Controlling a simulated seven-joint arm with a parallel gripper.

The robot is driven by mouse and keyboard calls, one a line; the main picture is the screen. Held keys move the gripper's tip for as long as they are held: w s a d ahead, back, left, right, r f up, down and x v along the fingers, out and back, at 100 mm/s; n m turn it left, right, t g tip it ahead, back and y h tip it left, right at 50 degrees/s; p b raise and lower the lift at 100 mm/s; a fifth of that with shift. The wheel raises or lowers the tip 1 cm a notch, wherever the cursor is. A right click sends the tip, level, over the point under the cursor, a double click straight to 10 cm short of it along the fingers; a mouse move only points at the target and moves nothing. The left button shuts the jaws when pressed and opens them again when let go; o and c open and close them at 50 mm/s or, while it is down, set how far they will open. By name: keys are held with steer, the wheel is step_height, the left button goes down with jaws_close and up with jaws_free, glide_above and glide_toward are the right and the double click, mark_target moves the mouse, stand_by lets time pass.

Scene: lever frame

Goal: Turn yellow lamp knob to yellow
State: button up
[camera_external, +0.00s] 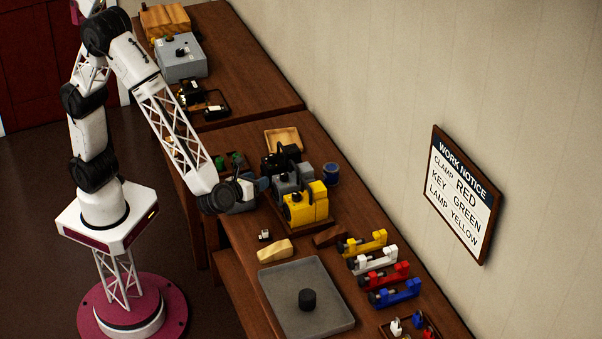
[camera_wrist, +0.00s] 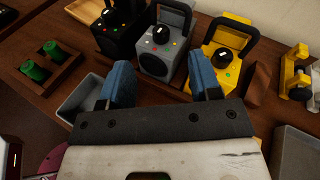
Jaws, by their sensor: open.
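The yellow lamp (camera_external: 318,208) stands third in a row with a black and a grey lamp. In the wrist view the yellow lamp (camera_wrist: 241,45) shows its black knob (camera_wrist: 224,56) with a pale mark and small coloured dots nearby. I cannot tell which dot the mark points to. My gripper (camera_wrist: 162,82) is open and empty, its two blue fingers spread in front of the grey lamp, with the right finger near the left side of the yellow lamp. It shows in the external view (camera_external: 262,185) to the left of the lamps, apart from the yellow knob.
The grey lamp (camera_wrist: 170,35) and black lamp (camera_wrist: 117,32) stand left of the yellow one. A tray with green cylinders (camera_wrist: 42,65) lies at left. A grey tray (camera_external: 290,318) and several coloured clamps (camera_external: 385,275) lie nearby. The wall notice (camera_external: 462,195) reads "LAMP YELLOW".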

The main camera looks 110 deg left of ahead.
steer(key=s+a+r+n+g+h, duration=0.1)
steer(key=s+r+n+g+h, duration=0.1)
steer(key=s, duration=0.6)
steer(key=s+a+r+n+g+h, duration=0.1)
steer(key=s+r+n+g+h, duration=0.1)
steer(key=s+n, duration=0.4)
steer(key=shift+s+r+g+h, duration=0.3)
steer(key=shift+s+r+h, duration=0.2)
steer(key=shift+s+r, duration=0.65)
steer(key=shift+s+a+f, duration=0.1)
steer(key=shift+s+f, duration=0.05)
steer(key=shift+f, duration=0.05)
steer(key=m+t+h, duration=0.3)
steer(key=m+h, duration=0.4)
steer(key=m, duration=0.8)
glide_toward(296, 194)
steer(key=shift+a+f, duration=0.15)
steer(key=shift+f, duration=0.6)
steer(key=shift+f, duration=0.1)
steer(key=shift+x, duration=3.85)
